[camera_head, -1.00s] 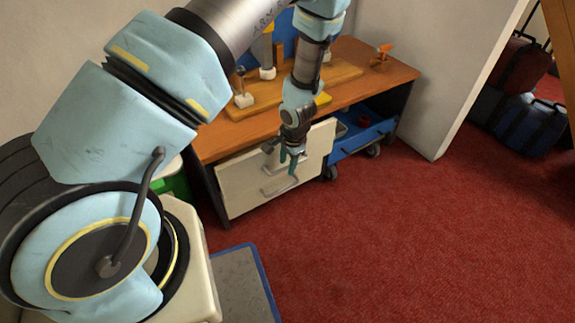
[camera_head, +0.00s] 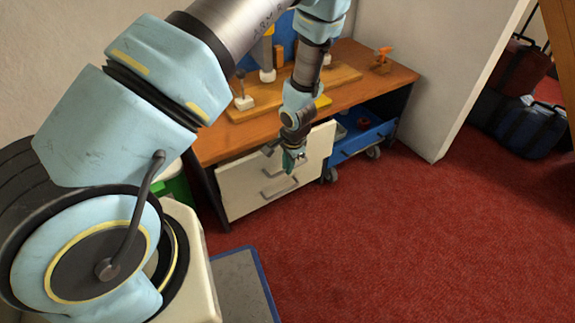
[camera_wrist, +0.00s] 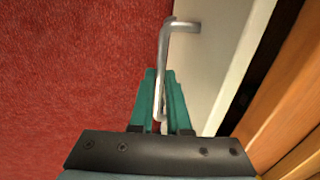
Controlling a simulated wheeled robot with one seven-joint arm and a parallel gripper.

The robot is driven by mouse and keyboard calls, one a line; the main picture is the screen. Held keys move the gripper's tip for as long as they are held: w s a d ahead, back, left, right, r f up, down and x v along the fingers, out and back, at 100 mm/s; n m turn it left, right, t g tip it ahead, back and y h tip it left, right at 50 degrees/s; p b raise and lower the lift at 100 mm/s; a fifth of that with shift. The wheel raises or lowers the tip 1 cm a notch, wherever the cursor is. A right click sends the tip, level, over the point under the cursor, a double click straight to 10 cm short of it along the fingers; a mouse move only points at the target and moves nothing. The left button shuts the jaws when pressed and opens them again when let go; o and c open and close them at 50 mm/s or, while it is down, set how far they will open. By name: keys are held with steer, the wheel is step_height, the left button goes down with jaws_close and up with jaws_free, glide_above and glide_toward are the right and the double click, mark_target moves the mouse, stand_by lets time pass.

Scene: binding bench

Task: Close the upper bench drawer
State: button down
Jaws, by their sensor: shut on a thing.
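The upper bench drawer has a cream-white front (camera_head: 238,174) under the wooden bench top. It also shows in the wrist view (camera_wrist: 208,65), with a lighter top edge and a narrow dark gap between it and the wood. Its silver bar handle (camera_wrist: 165,50) runs between the teal fingers of my gripper (camera_wrist: 160,100). My gripper (camera_head: 294,160) is shut on this handle, in front of the drawer's right part.
A lower drawer handle (camera_head: 280,188) shows beneath. A blue wheeled cart (camera_head: 362,140) stands under the bench's right side. The bench top (camera_head: 385,72) carries a wooden board (camera_head: 335,78) with tools. A green bin (camera_head: 178,188) is at left.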

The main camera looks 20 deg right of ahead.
mark_target(280, 154)
stand_by(0.8)
steer(key=w, duration=0.1)
steer(key=w+p, duration=0.2)
steer(key=shift+w+a+r, duration=0.2)
steer(key=shift+a+r, duration=0.05)
steer(key=shift+a, duration=0.05)
steer(key=shift+w+a+f+p, duration=0.1)
steer(key=shift+w+f+p, duration=0.15)
steer(key=shift+w, duration=0.35)
steer(key=c, duration=0.9)
jaws_free()
steer(key=r+p, duration=0.1)
steer(key=r, duration=0.2)
steer(key=s+r+p, duration=0.1)
steer(key=r, duration=0.3)
steer(key=s+r+p, duration=0.1)
steer(key=r, duration=0.2)
steer(key=shift+r, duration=0.35)
